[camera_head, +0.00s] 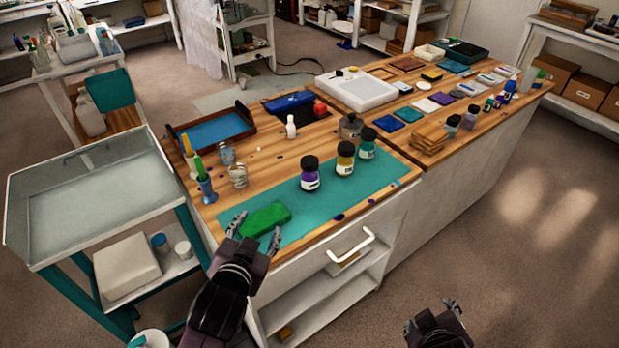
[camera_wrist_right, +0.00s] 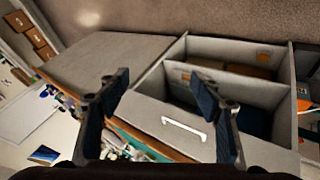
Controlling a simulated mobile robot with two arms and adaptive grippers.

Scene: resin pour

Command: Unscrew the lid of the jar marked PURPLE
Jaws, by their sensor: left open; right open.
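The jar with purple contents (camera_head: 310,179) stands upright on the teal mat (camera_head: 297,208), its black lid (camera_head: 311,162) on top. The writing on its pale label is too small to read. A yellow jar (camera_head: 346,160) and a teal jar (camera_head: 368,145), also black-lidded, stand behind it to the right. My left gripper (camera_head: 256,230) is open at the mat's front left, by a green block (camera_head: 265,216), apart from the jars; I cannot tell if it touches the block. My right gripper (camera_head: 430,313) is open and empty, off the bench's front; it also shows in the right wrist view (camera_wrist_right: 161,88).
Clear cups (camera_head: 238,175), a holder with coloured sticks (camera_head: 207,188), a small white bottle (camera_head: 290,126) and a metal can (camera_head: 351,128) stand around the mat. A white drawer handle (camera_head: 350,245) juts from the bench front. A cart (camera_head: 85,250) stands close at left.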

